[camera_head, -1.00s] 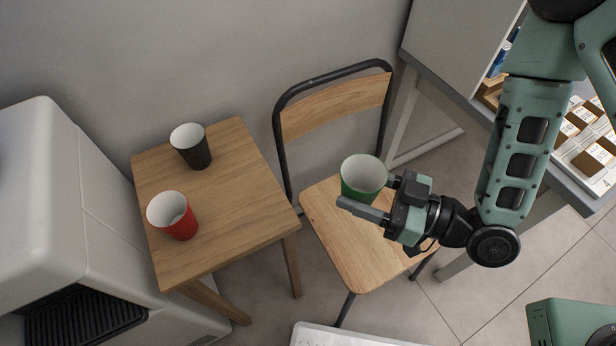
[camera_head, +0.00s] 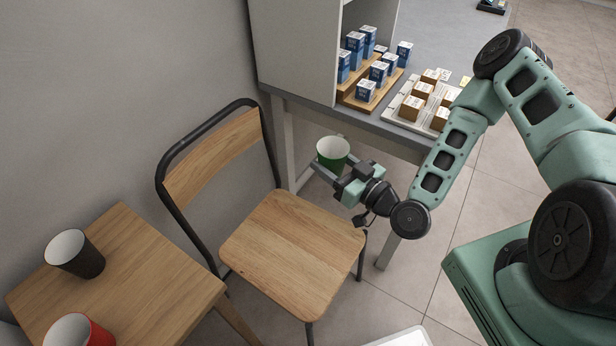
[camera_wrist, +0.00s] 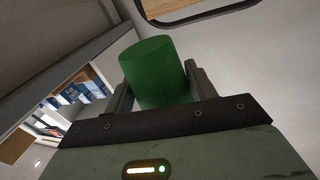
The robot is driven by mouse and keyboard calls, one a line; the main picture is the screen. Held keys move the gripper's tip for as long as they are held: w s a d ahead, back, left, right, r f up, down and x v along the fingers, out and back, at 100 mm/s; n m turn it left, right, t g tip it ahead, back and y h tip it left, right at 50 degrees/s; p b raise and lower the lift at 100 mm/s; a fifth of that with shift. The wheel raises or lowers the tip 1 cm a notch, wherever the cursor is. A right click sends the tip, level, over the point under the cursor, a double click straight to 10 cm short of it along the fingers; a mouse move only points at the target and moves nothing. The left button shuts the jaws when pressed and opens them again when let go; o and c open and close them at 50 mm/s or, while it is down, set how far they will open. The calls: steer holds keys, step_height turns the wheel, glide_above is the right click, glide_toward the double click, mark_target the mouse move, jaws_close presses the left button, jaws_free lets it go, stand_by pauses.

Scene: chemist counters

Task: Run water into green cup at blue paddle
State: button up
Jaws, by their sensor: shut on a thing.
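The green cup (camera_head: 334,155) is white inside and is held upright in the air by my gripper (camera_head: 333,172), beyond the chair's right side and near the counter edge. In the wrist view the green cup (camera_wrist: 157,70) sits between both fingers of my gripper (camera_wrist: 158,88). I can see no water in the cup, though its bottom is hidden. No blue paddle and no tap show in these views.
A wooden chair (camera_head: 295,245) stands below and left of the cup. A small wooden table (camera_head: 140,285) at lower left bears a black cup (camera_head: 80,258) and a red cup (camera_head: 88,333). A grey counter (camera_head: 300,98) holds blue boxes (camera_head: 366,90) and brown boxes (camera_head: 410,108).

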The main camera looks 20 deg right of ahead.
steer(key=w+d+m+t+h, duration=0.1)
steer(key=w+d+m+h, duration=0.1)
steer(key=d+h, duration=0.2)
steer(key=w+d+f+m+h, duration=0.1)
steer(key=w+d+m+h, duration=0.1)
steer(key=d, duration=0.6)
steer(key=shift+d+m+t+h, duration=0.4)
steer(key=shift+m+h, duration=0.4)
steer(key=shift+h, duration=0.3)
steer(key=shift+a, duration=0.1)
